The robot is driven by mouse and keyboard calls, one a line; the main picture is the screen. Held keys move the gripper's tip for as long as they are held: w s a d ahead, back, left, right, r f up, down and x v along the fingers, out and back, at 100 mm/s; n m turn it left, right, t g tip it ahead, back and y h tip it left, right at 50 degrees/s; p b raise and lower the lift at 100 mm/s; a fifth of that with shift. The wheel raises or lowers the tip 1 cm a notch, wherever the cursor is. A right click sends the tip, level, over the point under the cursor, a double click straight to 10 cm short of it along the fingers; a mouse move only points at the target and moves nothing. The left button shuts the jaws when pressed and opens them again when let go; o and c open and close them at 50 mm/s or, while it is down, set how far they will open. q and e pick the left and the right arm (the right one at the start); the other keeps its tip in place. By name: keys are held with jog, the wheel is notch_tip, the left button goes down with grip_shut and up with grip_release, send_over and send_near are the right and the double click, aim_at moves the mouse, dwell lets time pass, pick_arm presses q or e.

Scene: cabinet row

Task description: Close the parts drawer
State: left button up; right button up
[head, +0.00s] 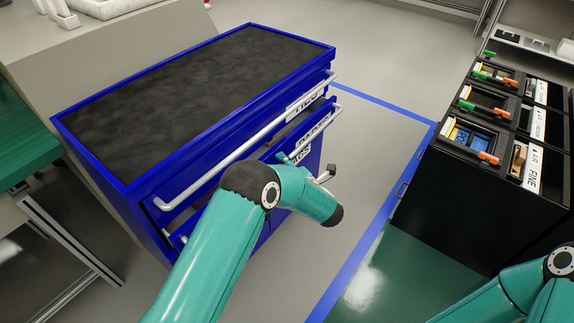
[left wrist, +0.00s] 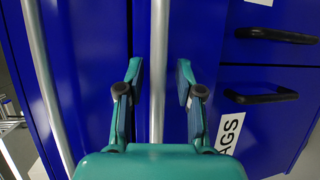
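The blue cabinet (head: 185,190) has a black top and labelled drawers with silver bar handles. Its second drawer (head: 312,128) stands out a little, with a dark gap above its front; its label is partly blocked and hard to read. My left gripper (head: 294,156) is at this drawer's front, largely hidden behind my own arm. In the left wrist view my left gripper (left wrist: 160,88) is open. Its fingers lie on either side of a silver bar handle (left wrist: 157,60), with visible gaps on both sides. My right gripper is out of view; only part of its arm shows at lower right.
The top drawer's silver handle (head: 245,140) runs just above my left gripper. A black cabinet with bins (head: 470,210) stands at right. A green-topped table (head: 22,145) is at left. Floor with a blue line (head: 375,240) lies clear between the cabinets.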

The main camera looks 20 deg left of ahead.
aim_at(273, 158)
pick_arm(q)
grip_shut()
jog(key=shift+f, duration=0.1)
jog(key=a, duration=0.2)
jog(key=w+a, duration=0.1)
jog(key=a, duration=0.1)
jog(key=shift+w+b, duration=0.1)
jog(key=shift+b, duration=0.2)
jog(key=shift+d, duration=0.1)
jog(key=shift+o, duration=0.4)
grip_release()
jog(key=shift+o, duration=0.8)
jog(key=shift+w, duration=0.1)
jog(key=shift+d, duration=0.1)
